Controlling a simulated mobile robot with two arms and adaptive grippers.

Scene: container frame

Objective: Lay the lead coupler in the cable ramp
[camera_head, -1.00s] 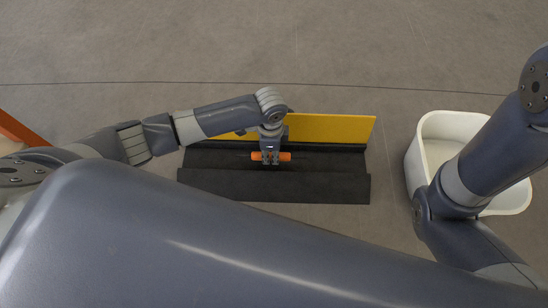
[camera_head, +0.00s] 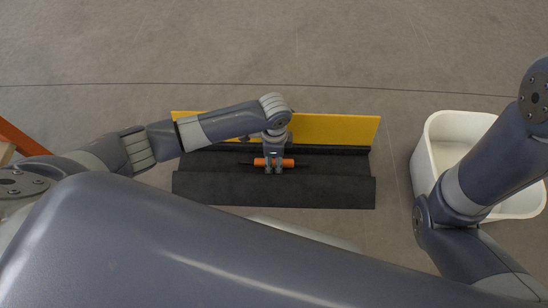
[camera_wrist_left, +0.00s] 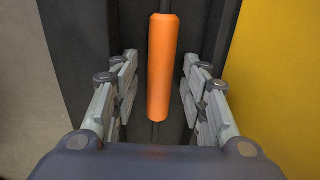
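The lead coupler is an orange cylinder (camera_head: 260,162) over the dark channel of the cable ramp (camera_head: 215,188); it lies lengthwise along the channel. In the left wrist view the coupler (camera_wrist_left: 161,70) has a thin dark lead running out of both ends, inside the channel. My left gripper (camera_head: 274,170) is above the ramp with its fingers astride the coupler. In the left wrist view the fingers (camera_wrist_left: 162,88) stand open, with a visible gap on each side of it. The ramp's yellow lid (camera_head: 340,129) stands open along the far side. My right gripper is out of view.
A white bin (camera_head: 431,175) stands on the floor right of the ramp, partly behind my right arm. An orange bar (camera_head: 22,138) shows at the left edge. The grey floor beyond the lid is clear.

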